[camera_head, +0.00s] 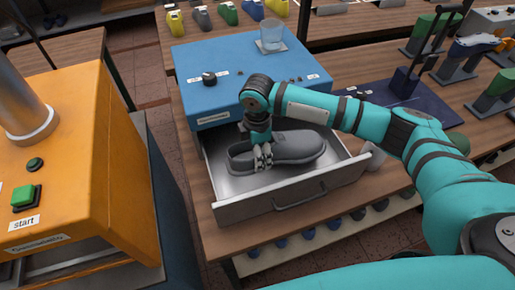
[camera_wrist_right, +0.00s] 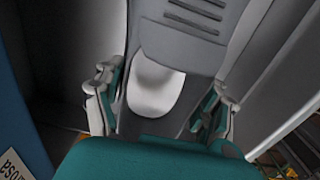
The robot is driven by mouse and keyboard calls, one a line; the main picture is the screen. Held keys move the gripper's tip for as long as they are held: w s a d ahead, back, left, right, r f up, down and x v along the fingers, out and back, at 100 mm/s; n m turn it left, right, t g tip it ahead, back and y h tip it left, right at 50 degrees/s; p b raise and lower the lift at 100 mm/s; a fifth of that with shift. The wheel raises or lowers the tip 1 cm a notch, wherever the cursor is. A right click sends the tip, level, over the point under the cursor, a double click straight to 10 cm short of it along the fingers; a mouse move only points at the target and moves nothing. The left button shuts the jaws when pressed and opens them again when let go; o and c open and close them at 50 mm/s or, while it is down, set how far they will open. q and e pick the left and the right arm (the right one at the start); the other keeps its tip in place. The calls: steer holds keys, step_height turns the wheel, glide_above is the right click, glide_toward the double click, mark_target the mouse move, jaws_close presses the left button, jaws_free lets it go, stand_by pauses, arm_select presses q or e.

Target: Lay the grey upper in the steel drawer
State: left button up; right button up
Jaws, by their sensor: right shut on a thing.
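The grey upper (camera_head: 288,148) is a low shoe shape, inside the outline of the open steel drawer (camera_head: 262,203), toe to the right. I cannot tell whether its sole touches the drawer floor. My right gripper (camera_head: 263,158) comes down from above and is shut on the heel end of the upper. In the right wrist view, the fingers of the right gripper (camera_wrist_right: 160,100) stand on both sides of the grey upper (camera_wrist_right: 180,45), with a pale patch inside its opening. My left gripper is not in view.
An orange machine (camera_head: 75,160) with a green start button stands at left. A white cup (camera_head: 372,157) is close to the drawer's right side. Shoe lasts on stands (camera_head: 457,62) are at right.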

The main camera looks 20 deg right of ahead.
steer(key=shift+f+b, duration=0.3)
steer(key=shift+f, duration=1.8)
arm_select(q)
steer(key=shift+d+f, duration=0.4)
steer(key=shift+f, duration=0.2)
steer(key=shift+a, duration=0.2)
arm_select(e)
steer(key=shift+f, duration=0.2)
steer(key=o, duration=1.3)
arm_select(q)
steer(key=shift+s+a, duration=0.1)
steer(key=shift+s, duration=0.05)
